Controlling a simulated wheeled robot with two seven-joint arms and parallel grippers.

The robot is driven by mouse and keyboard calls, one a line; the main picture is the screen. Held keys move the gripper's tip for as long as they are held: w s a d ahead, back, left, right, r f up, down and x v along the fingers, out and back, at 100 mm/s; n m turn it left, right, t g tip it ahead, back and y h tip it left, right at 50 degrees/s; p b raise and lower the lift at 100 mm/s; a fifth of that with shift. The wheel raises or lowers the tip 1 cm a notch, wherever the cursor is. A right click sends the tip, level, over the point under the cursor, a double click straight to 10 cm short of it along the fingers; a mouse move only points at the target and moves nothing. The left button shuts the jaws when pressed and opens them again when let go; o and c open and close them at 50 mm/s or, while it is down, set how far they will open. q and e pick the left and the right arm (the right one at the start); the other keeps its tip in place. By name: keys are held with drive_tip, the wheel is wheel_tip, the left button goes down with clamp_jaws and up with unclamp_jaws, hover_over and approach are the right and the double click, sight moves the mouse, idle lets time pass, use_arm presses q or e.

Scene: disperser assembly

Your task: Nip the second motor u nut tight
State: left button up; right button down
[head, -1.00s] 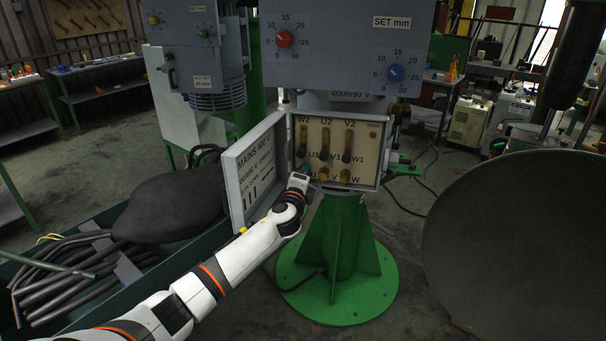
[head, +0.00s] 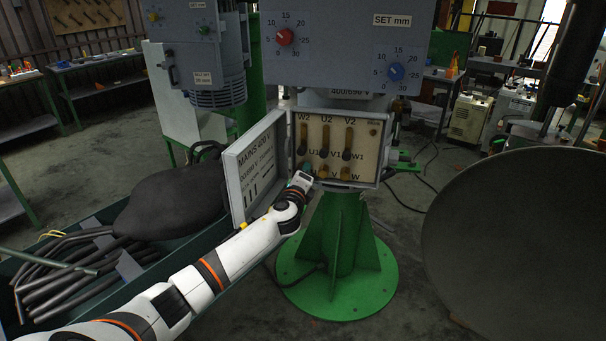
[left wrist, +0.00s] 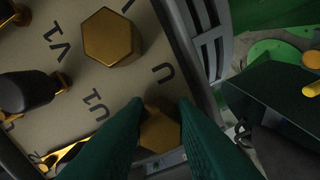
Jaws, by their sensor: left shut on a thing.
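The open motor terminal box (head: 377,139) shows a cream board with brass links and terminals marked W2, U2, V2, U1, V1, W1 and U, V, W. My left gripper (head: 304,178) is at the board's lower left, at the U position. In the left wrist view its two green fingers (left wrist: 163,135) are shut on a brass hex nut, the U nut (left wrist: 160,128), beside the letter U. The fingers hide part of the nut. Another brass hex nut (left wrist: 112,38) sits apart, near the V1 mark. My right gripper is not in view.
The box's open door (head: 254,168), lettered MAINS 400 V, stands just left of my left arm. A green pedestal (head: 338,240) is below the box. A bin with black hoses (head: 65,270) is at left, a large dark disc (head: 520,240) at right.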

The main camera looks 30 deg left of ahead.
use_arm(q)
drive_tip(key=o, duration=0.7)
drive_tip(key=shift+s, duration=0.1)
drive_tip(key=b+v, duration=0.2)
drive_tip(key=v, duration=0.9)
drive_tip(key=shift+s+b, duration=0.35)
drive_tip(key=shift+b, duration=0.05)
drive_tip(key=shift+d, duration=0.15)
